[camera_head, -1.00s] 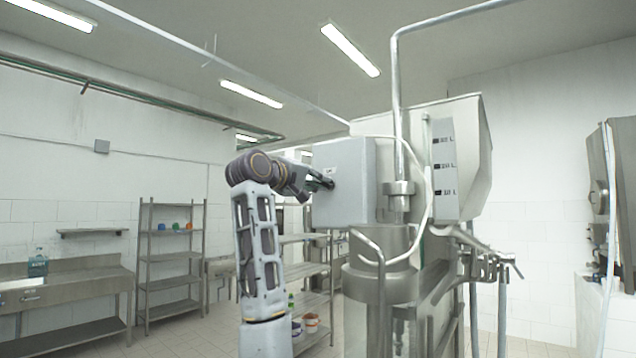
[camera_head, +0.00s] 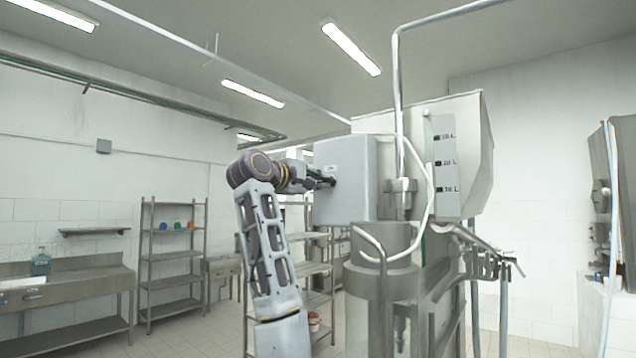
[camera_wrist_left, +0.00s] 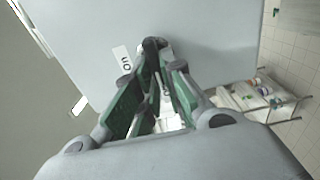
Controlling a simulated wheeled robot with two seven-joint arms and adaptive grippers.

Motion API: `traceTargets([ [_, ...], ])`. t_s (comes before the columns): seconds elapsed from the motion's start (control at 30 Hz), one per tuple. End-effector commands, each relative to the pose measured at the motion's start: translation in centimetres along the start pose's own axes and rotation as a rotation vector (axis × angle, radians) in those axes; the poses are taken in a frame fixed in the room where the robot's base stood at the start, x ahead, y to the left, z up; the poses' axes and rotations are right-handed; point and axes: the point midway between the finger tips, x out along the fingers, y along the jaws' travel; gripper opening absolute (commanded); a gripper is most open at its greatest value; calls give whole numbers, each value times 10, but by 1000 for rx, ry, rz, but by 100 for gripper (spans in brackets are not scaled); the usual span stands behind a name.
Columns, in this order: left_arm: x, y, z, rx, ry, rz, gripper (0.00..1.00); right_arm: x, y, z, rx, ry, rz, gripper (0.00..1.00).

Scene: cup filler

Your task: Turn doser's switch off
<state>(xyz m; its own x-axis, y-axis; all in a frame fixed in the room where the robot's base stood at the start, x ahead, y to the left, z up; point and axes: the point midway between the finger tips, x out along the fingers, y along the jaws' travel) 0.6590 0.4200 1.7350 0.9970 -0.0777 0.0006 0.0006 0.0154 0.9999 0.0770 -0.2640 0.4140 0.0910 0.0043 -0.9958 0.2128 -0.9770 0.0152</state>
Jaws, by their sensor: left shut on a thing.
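The doser (camera_head: 462,150) is a large steel machine with a grey control box (camera_head: 345,205) on its left side. My left gripper (camera_head: 330,182) reaches the left face of this box. In the left wrist view my left gripper (camera_wrist_left: 158,75) has its green-padded fingers closed in on the dark switch (camera_wrist_left: 153,46) on the box. A white label reading "on" (camera_wrist_left: 124,60) sits beside the switch. The fingers hide much of the switch, so its exact position is hard to tell. My right gripper is not in view.
A bent steel pipe (camera_head: 397,90) and a pale hose (camera_head: 425,215) run close to the box. Metal shelves (camera_head: 172,255) and a steel table (camera_head: 65,290) stand at the left. Floor between them is clear.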

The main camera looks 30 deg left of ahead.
Motion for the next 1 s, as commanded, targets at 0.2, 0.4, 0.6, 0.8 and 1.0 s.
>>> traceTargets([
  [0.2, 0, -1, 0, -2, 0, -2, 16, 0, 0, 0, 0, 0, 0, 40],
  [0.4, 0, -1, 0, -1, 0, -2, 32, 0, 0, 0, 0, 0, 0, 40],
  [0.6, 0, 0, 0, 0, 0, -1, 32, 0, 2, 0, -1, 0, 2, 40],
  [0.8, -3, 0, 0, 1, 0, -1, 32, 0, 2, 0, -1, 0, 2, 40],
  [1.0, -17, 0, -1, 0, 0, 0, 32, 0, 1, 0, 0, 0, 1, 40],
])
